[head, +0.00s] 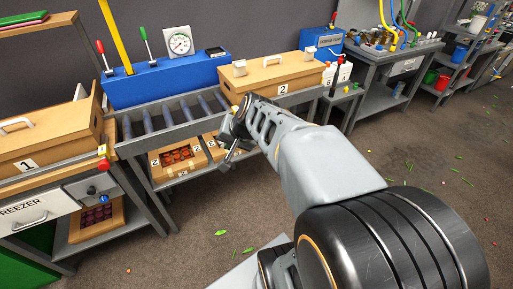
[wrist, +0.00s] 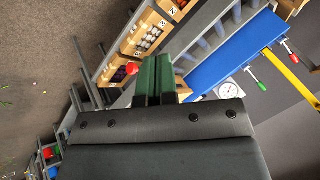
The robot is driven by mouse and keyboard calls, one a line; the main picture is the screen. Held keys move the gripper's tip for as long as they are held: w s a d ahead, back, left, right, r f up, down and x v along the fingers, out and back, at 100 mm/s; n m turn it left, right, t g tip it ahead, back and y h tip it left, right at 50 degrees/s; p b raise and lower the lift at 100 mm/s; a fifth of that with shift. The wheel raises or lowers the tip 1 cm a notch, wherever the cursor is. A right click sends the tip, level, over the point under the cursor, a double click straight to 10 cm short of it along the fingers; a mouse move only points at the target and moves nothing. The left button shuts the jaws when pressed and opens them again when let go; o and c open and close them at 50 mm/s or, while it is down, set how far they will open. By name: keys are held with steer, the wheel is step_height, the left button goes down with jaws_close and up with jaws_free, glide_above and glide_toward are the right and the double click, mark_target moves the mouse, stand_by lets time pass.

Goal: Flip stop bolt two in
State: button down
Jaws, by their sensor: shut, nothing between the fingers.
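My gripper (head: 229,160) is at the front edge of the roller conveyor, just below the left end of wooden box 2 (head: 275,75). In the wrist view its dark green fingers (wrist: 155,72) are together with nothing between them. A round red knob (wrist: 131,68) shows right beside the fingertips, probably stop bolt two; I cannot tell whether they touch. In the head view that spot is mostly covered by my gripper. A similar red-tipped bolt on a yellow block (head: 103,155) sits at the left end of the conveyor, by box 1 (head: 40,145).
The roller conveyor (head: 150,122) is bare between the boxes. A blue cabinet (head: 165,80) with red and green levers and a gauge stands behind it. Crates of bunches (head: 180,158) sit on the shelf below. The floor in front is open, with scattered leaves.

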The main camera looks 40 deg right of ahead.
steer(key=w+d+f+m+t+h+b, duration=0.1)
steer(key=d+f+m+b, duration=0.3)
steer(key=d, duration=0.5)
steer(key=w+d+f+m+t+h+b, duration=0.1)
steer(key=w+d+f+m+t+b, duration=0.1)
steer(key=d+f+m, duration=0.5)
steer(key=w+d+f+b, duration=0.1)
steer(key=d+b, duration=0.1)
steer(key=d, duration=0.1)
steer(key=shift+w+f+h, duration=0.25)
steer(key=shift+w+h, duration=0.05)
steer(key=shift+w, duration=0.05)
steer(key=w+r+x, duration=0.1)
steer(key=r+x, duration=0.1)
steer(key=x, duration=1.1)
steer(key=shift+w, duration=0.35)
steer(key=shift+d, duration=0.1)
